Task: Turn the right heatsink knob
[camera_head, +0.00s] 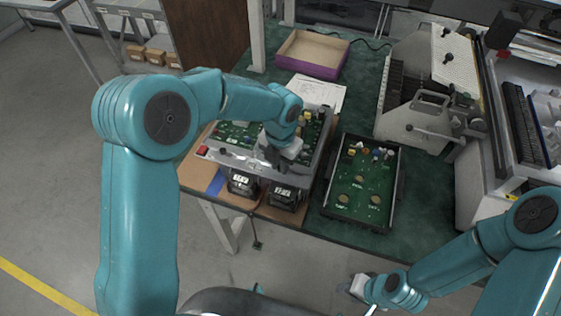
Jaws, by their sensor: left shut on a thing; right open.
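A metal fixture (234,161) with green circuit boards stands at the table's front edge. Two black heatsink blocks show at its front, a left one (243,184) and a right one (285,195). My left gripper (275,160) reaches down onto the fixture's metal front bar, above the right block. Its fingers are shut on what appears to be the right heatsink knob, which the gripper hides. My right gripper (360,293) is low in front of the table, away from the fixture, open and empty.
A black tray (325,208) with a green board and several round parts lies right of the fixture. A purple-sided box (311,68) and white papers (318,93) lie behind. A grey machine (425,110) stands at the right. Green table surface shows between them.

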